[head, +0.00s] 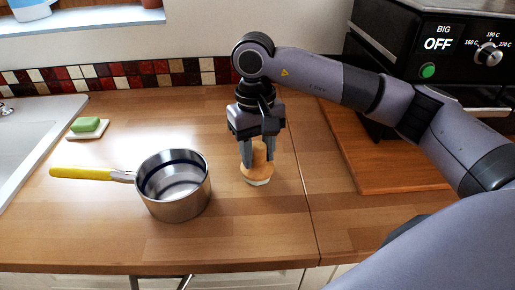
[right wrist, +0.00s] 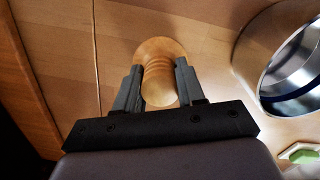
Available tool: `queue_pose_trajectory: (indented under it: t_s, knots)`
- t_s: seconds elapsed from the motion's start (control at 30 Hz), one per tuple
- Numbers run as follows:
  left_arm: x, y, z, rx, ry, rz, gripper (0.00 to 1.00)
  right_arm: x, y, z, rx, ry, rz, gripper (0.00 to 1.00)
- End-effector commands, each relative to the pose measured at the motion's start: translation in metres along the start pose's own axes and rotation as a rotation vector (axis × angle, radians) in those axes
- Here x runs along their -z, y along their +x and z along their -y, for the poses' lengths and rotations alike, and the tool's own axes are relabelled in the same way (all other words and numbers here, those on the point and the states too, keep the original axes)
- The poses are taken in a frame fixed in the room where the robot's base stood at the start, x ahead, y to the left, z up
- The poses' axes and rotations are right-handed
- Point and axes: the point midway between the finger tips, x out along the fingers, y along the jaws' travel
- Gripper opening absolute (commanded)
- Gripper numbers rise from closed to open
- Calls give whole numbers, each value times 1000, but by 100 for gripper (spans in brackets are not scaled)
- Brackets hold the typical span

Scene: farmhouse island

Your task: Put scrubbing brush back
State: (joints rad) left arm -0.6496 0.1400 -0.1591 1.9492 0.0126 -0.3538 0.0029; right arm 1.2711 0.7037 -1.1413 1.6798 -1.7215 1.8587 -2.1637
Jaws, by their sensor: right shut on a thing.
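The scrubbing brush (head: 258,177) has a round wooden head with pale bristles below and a wooden knob handle. It stands upright, bristles down, at the wooden counter, right of the steel pot. I cannot tell if the bristles touch the wood. My right gripper (head: 258,158) points down from above and is shut on the brush's handle. In the right wrist view the brush (right wrist: 159,84) sits between the two fingers of the gripper (right wrist: 160,84). My left gripper is not in view.
A steel pot (head: 188,202) with a yellow handle stands left of the brush. A wooden board (head: 385,165) and black oven (head: 440,55) are at right. The counter behind the pot is clear.

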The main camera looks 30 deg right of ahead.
Motion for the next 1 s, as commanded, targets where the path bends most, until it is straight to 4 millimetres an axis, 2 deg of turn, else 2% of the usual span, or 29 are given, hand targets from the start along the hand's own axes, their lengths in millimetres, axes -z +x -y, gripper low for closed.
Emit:
queue_pose_trajectory:
  t_s: [0.3, 0.33, 0.4, 0.67, 0.83, 1.0]
  knots:
    - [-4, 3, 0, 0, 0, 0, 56, 1, 4, 0, 1, 0, -1, 3]
    - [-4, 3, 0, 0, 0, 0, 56, 0, 3, 0, 0, 0, -1, 45]
    - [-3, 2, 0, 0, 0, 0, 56, 0, 2, 0, 0, 0, -1, 64]
    - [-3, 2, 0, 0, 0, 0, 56, 0, 2, 0, 0, 0, -1, 64]
    - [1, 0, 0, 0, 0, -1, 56, 1, -5, 0, 1, 0, -3, 64]
    - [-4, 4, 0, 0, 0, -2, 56, 2, -37, 0, 2, 0, -7, 64]
